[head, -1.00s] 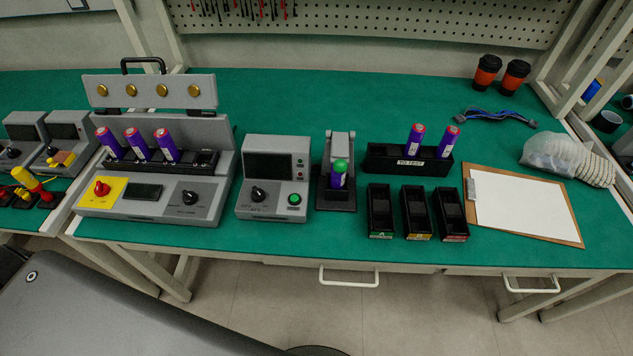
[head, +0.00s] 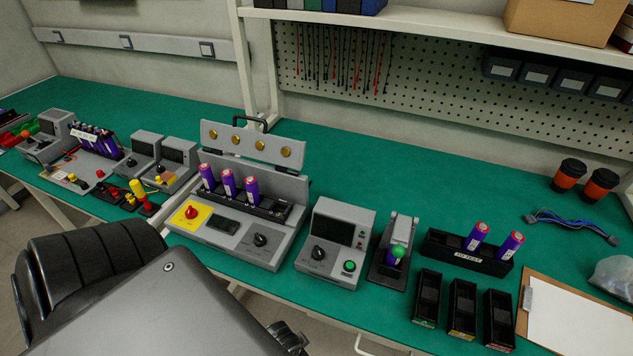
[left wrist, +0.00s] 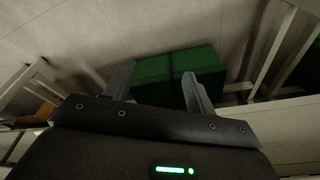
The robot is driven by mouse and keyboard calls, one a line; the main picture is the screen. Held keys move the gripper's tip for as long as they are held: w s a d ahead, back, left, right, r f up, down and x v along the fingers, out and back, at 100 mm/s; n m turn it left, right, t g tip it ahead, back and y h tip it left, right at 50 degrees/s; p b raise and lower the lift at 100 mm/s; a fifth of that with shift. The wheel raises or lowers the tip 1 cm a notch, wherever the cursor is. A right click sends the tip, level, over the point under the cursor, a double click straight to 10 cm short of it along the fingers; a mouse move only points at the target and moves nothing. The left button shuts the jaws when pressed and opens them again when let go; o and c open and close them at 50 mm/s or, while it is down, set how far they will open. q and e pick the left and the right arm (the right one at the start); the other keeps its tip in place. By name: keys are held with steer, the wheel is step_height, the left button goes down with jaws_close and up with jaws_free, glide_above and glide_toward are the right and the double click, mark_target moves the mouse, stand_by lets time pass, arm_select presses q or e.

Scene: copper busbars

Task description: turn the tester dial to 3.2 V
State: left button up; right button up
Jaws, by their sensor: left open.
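A grey box tester (head: 337,243) with a dark, blank-looking screen stands on the green bench. It has a black dial (head: 318,253) at its lower left and a green button (head: 349,267) at its lower right. The dial's markings are too small to read. A larger grey unit (head: 226,252) to its left also has a black dial (head: 260,240), a red knob on a yellow panel and several purple cells. My left gripper (left wrist: 158,88) is open and empty in the left wrist view, over the floor and away from the tester. My right gripper is not in view.
Black bins (head: 462,308) and a cell rack (head: 466,256) stand further right. Smaller units (head: 175,160) are at left. A green box (left wrist: 178,70) lies beyond my left fingers.

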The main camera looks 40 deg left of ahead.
arm_select(q)
step_height(320, 180, up, 16)
steer(key=w+t+p, duration=0.1)
steer(key=w+p, duration=0.2)
steer(key=w+r+t, duration=0.1)
steer(key=w, duration=0.2)
steer(key=w+r+m+t, duration=0.1)
steer(key=w+r, duration=0.1)
steer(key=w, duration=0.1)
steer(key=w+r+m+t+h, duration=0.1)
steer(key=w+r, duration=0.1)
steer(key=w, duration=0.1)
steer(key=shift+w+d+r, duration=0.15)
steer(key=shift+w+r, duration=0.05)
steer(key=shift+w, duration=0.15)
steer(key=w+r+m+t+h+p, duration=0.1)
steer(key=w+r+m+h, duration=0.1)
steer(key=w+r, duration=0.2)
steer(key=g+y, duration=0.1)
steer(key=g, duration=0.3)
glide_toward(318, 250)
steer(key=b+x, duration=0.1)
steer(key=x, duration=0.6)
steer(key=shift+d+f, duration=0.1)
steer(key=shift+f, duration=0.3)
steer(key=shift+x, duration=0.8)
steer(key=shift+w, duration=0.1)
